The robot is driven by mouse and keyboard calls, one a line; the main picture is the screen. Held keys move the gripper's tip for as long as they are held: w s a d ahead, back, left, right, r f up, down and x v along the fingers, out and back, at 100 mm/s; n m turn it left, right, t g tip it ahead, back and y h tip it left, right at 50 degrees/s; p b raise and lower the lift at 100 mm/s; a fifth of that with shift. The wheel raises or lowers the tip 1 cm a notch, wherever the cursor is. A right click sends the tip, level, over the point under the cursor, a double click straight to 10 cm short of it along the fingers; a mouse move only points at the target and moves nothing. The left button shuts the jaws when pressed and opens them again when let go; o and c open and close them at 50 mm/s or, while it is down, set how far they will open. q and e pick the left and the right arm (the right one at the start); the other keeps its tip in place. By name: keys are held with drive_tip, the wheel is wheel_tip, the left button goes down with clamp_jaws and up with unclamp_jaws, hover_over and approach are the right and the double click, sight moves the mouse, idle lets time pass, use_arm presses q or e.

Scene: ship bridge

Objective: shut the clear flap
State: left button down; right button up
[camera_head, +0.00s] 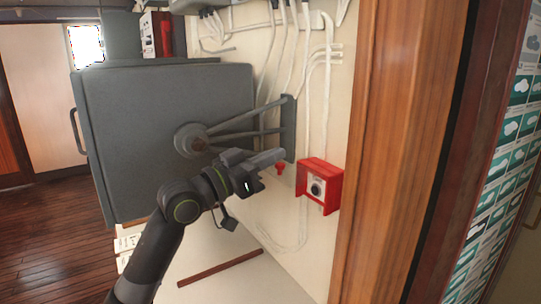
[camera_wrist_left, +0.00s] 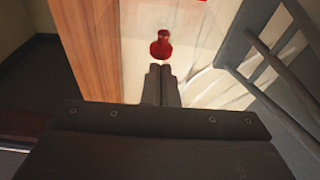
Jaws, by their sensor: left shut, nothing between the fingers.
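A red box (camera_head: 322,189) with a dark round part on its front is fixed to the pale wall; its red edge (camera_wrist_left: 190,1) just shows at the top of the left wrist view. I cannot make out a clear flap for certain in either view. A small red knob-like piece (camera_head: 280,168) sits to the left of the box; in the left wrist view the red piece (camera_wrist_left: 161,45) is just beyond my fingertips. My left gripper (camera_head: 280,156) is shut and empty, left of the box and slightly higher; its fingers (camera_wrist_left: 161,85) lie together. My right gripper is not in view.
A large grey cabinet (camera_head: 150,130) on a wall bracket (camera_head: 288,128) stands behind my left arm. White cables (camera_head: 305,100) run down the wall. A wooden post (camera_head: 400,150) rises right of the box. A brown strip (camera_head: 220,268) lies below.

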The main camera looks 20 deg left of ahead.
use_arm(q)
drive_tip(key=shift+f, duration=0.45)
drive_tip(key=shift+s, duration=0.1)
